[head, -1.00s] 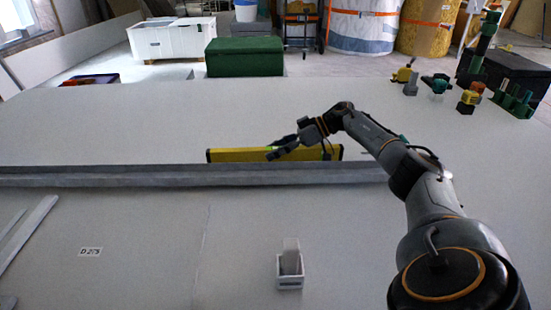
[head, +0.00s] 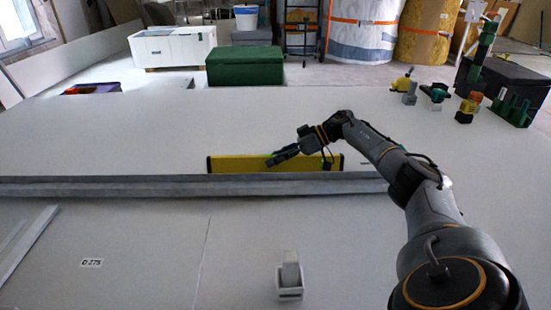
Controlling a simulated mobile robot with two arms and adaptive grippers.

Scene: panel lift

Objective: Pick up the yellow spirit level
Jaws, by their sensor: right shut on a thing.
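The yellow spirit level (head: 235,163) is long, with dark end caps, and lies left to right just behind the grey rail in the head view. My right gripper (head: 284,156) reaches in from the right and is shut on the level near its middle. The fingers and wrist hide part of the level's upper edge and face. Whether the level is clear of the board is hard to tell. My left gripper is not in view.
A long grey rail (head: 130,186) crosses the large pale board (head: 120,135) in front of the level. A small white holder (head: 290,291) stands at the front. Tools, such as a yellow one (head: 403,83), stand at the right. A green box (head: 245,66) is behind.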

